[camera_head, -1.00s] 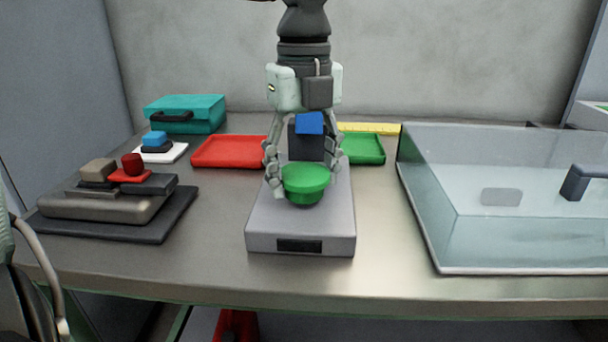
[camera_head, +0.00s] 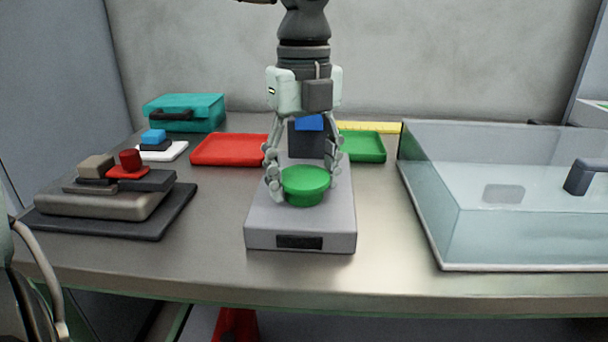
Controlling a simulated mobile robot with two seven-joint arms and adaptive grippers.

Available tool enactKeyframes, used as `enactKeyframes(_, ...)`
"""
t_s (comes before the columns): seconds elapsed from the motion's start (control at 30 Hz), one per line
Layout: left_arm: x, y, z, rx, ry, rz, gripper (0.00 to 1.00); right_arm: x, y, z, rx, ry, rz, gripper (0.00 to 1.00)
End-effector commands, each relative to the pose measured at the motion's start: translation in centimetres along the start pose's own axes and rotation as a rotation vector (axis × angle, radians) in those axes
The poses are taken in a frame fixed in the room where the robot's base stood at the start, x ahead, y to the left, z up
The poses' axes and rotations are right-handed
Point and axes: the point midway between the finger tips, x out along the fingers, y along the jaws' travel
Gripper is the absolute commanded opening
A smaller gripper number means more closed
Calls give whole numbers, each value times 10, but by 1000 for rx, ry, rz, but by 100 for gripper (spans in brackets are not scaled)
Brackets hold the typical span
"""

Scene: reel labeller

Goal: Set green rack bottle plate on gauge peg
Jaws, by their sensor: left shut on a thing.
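The green rack bottle plate (camera_head: 305,184) is a round green piece with a wider top and a narrower lower part. My left gripper (camera_head: 303,178) reaches down from above and is shut on it, with one finger at each side. The plate is over or on the top of the grey gauge (camera_head: 300,230), a box with a dark window in its front and a dark upright block with a blue top behind. The gauge peg is hidden, and I cannot tell whether the plate touches the gauge. My right gripper is not in view.
A red tray (camera_head: 228,150) and a green tray (camera_head: 362,147) lie behind the gauge. A clear-walled basin (camera_head: 440,225) fills the right. A dark stacked device (camera_head: 100,205) with a red knob stands left. A teal case (camera_head: 190,110) is at the back left. The front table edge is clear.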

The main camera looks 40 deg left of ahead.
Motion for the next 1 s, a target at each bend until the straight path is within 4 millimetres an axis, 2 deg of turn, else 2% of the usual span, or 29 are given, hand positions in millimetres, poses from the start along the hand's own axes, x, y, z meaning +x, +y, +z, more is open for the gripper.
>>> enactKeyframes(0.07, 2, 0, 0, 0, 0, -1, 32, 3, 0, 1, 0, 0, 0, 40)
enactKeyframes(0.1, 1, 0, 0, 0, 0, -1, 66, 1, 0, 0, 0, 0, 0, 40)
enactKeyframes(0.17, 1, 0, 0, 0, 0, -1, 71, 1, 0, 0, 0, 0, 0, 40)
enactKeyframes(0.47, 0, 0, 0, 0, 0, 0, 71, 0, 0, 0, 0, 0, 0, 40)
enactKeyframes(1.0, -43, 0, 0, 0, -2, -1, 71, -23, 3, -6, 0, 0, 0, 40)
